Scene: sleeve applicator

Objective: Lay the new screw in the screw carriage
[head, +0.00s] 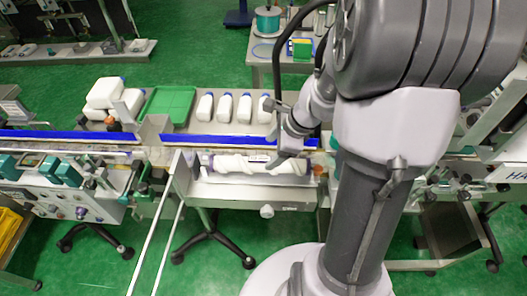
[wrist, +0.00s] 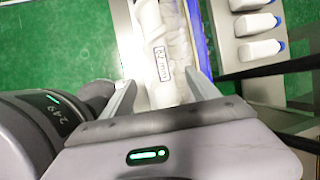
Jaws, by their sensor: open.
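The white screw (head: 236,163) lies lengthwise along the metal carriage (head: 250,194) in front of the blue-edged conveyor. In the wrist view the screw (wrist: 160,50) runs away from my gripper and carries a small printed label. My gripper (head: 283,160) is low over the right part of the screw. Its two fingers stand apart, one on each side of the screw, in the wrist view (wrist: 161,92). I cannot tell whether they touch it. The screw's near end is hidden by my gripper body, and its seating in the carriage is not clear.
A blue conveyor rail (head: 230,141) runs just behind the carriage. Behind it stand several white bottles (head: 225,108) and a green tray (head: 168,104). A machine panel (head: 75,195) is at the left. A table with a teal spool (head: 268,22) stands at the back.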

